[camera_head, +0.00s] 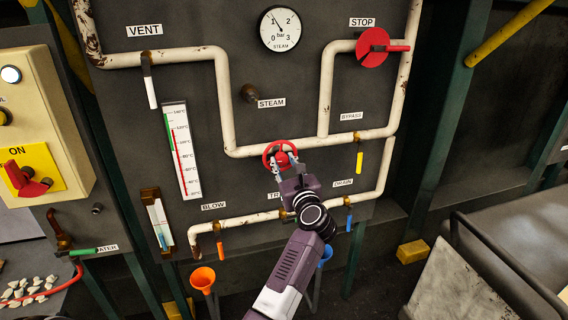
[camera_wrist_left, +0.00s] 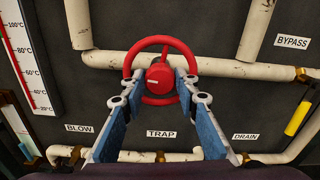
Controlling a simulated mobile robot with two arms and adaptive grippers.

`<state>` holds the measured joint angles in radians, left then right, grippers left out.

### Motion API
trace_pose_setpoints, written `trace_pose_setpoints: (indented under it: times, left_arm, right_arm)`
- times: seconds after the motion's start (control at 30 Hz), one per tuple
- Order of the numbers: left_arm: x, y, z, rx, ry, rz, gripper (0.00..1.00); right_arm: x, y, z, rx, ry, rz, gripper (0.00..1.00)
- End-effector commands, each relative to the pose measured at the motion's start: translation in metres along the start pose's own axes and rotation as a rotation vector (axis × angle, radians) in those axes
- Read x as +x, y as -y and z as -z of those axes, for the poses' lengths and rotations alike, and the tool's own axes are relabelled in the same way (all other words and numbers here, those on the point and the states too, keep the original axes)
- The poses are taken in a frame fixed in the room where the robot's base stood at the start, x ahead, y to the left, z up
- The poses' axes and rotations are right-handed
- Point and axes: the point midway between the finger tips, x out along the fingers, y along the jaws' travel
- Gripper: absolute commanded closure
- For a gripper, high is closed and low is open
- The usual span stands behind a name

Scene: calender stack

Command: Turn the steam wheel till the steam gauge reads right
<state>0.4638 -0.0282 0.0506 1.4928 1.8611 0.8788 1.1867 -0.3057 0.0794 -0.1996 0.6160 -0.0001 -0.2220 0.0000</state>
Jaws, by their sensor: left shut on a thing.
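A red handwheel (camera_head: 281,148) sits in front of the white pipe, left of the BYPASS label. My left gripper (camera_head: 282,165) reaches it from below.
A yellow BYPASS handle (camera_head: 359,161) hangs right of my gripper; a blue DRAIN handle (camera_head: 349,221) hangs lower. An orange funnel (camera_head: 203,279) stands below left. A thermometer (camera_head: 182,150) is on the left of the panel.

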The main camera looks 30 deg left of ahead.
Motion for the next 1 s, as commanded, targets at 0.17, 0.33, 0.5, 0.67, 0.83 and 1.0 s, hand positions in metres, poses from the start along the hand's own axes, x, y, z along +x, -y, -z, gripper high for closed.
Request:
trace_pose_setpoints:
  times: [0.17,0.33,0.5,0.67,0.83,1.0]
  left_arm:
    - [0.0,0.0,-0.001,0.041,-0.003,-0.002,0.96]
    - [0.0,0.001,-0.003,0.205,-0.003,-0.001,0.96]
    - [0.0,0.001,-0.003,0.368,-0.002,-0.002,0.96]
    - [0.0,0.002,-0.001,0.429,0.001,0.0,0.96]
    - [0.0,0.001,-0.001,0.431,0.002,0.0,0.96]
    - [0.0,0.001,-0.001,0.43,0.002,0.0,0.63]
  right_arm:
    - [-0.004,-0.002,0.009,0.0,-0.013,-0.002,0.54]
    - [-0.015,-0.002,0.011,0.0,-0.016,-0.002,0.54]
    - [-0.026,-0.002,0.012,0.0,-0.016,-0.002,0.54]
    - [-0.027,-0.002,0.012,0.0,-0.015,-0.002,0.54]
    - [-0.027,-0.002,0.011,0.0,-0.014,-0.002,0.54]
    - [-0.026,-0.002,0.011,-0.001,-0.013,-0.002,0.54]
